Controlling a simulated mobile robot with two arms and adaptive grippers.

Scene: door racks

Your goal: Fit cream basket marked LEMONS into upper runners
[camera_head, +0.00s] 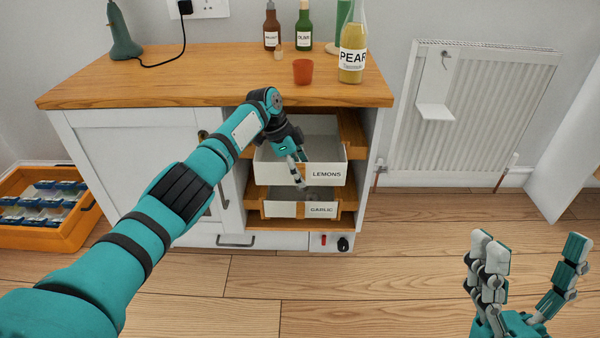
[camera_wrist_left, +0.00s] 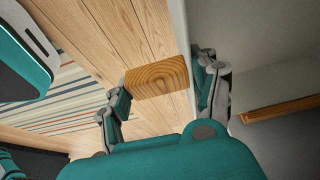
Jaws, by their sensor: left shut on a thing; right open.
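The cream basket marked LEMONS (camera_head: 272,168) is in the upper opening of the cabinet, between wooden upper runners (camera_head: 354,134), with its front towards me. Whether it sits fully on both runners cannot be told. My left gripper (camera_head: 298,168) is shut at the middle of its front. In the left wrist view, a wooden block (camera_wrist_left: 158,78) on the basket's front lies between the fingers (camera_wrist_left: 163,85). The left arm hides part of the basket's left side. My right gripper (camera_head: 528,250) is open and empty, over the floor at the lower right.
A basket marked GARLIC (camera_head: 280,209) sits below. The countertop (camera_head: 190,85) holds a red cup (camera_head: 303,71), a PEAR bottle (camera_head: 352,58) and other bottles. An orange crate (camera_head: 40,235) is on the floor at left, a radiator (camera_head: 480,110) at right. Floor in front is clear.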

